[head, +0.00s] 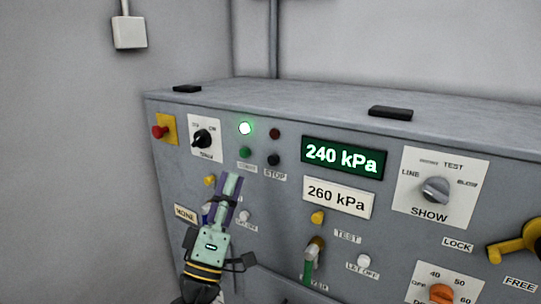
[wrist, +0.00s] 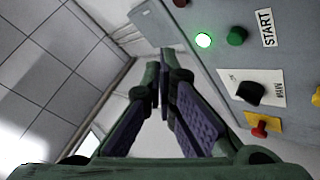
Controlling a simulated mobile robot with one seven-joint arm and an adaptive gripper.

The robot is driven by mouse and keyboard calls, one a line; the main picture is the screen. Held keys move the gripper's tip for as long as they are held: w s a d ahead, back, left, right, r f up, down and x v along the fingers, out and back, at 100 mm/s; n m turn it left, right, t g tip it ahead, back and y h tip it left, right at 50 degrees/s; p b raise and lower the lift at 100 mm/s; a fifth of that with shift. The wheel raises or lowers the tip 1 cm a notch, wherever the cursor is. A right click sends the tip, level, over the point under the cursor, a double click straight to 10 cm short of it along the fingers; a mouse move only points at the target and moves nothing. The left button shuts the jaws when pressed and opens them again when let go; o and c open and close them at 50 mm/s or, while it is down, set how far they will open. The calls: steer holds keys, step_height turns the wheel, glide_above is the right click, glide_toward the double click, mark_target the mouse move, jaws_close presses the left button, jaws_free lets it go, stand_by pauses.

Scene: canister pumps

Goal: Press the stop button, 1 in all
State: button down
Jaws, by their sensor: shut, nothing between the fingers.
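The stop button (head: 274,159) is a small black knob on the grey panel front, right above the STOP label (head: 275,175) in the head view. It does not show in the wrist view. The green start button (head: 245,153) is just left of it, and also shows in the wrist view (wrist: 237,36). My gripper (head: 232,178) is shut and empty, in front of the panel, with its tips below and left of the stop button in the head view. Its fingers meet in the wrist view (wrist: 164,62). I cannot tell its distance from the panel.
A lit green lamp (head: 245,128) and a dark red lamp (head: 275,134) sit above the buttons. The main switch (head: 202,138) and red emergency knob (head: 160,132) are at left. Displays read 240 kPa (head: 343,157) and 260 kPa (head: 337,196). A yellow lever (head: 518,241) juts out at right.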

mark_target(273, 160)
stand_by(0.3)
steer(key=w+d, duration=0.5)
steer(key=w, duration=0.2)
stand_by(0.3)
steer(key=shift+w+d, duration=0.1)
stand_by(1.3)
steer(key=shift+w+d, duration=0.25)
steer(key=shift+w, duration=0.05)
steer(key=shift+w+d+b, duration=0.3)
steer(key=shift+w+b, duration=0.15)
stand_by(0.7)
steer(key=shift+s, duration=0.1)
steer(key=shift+s+a, duration=0.55)
steer(key=shift+s, duration=0.15)
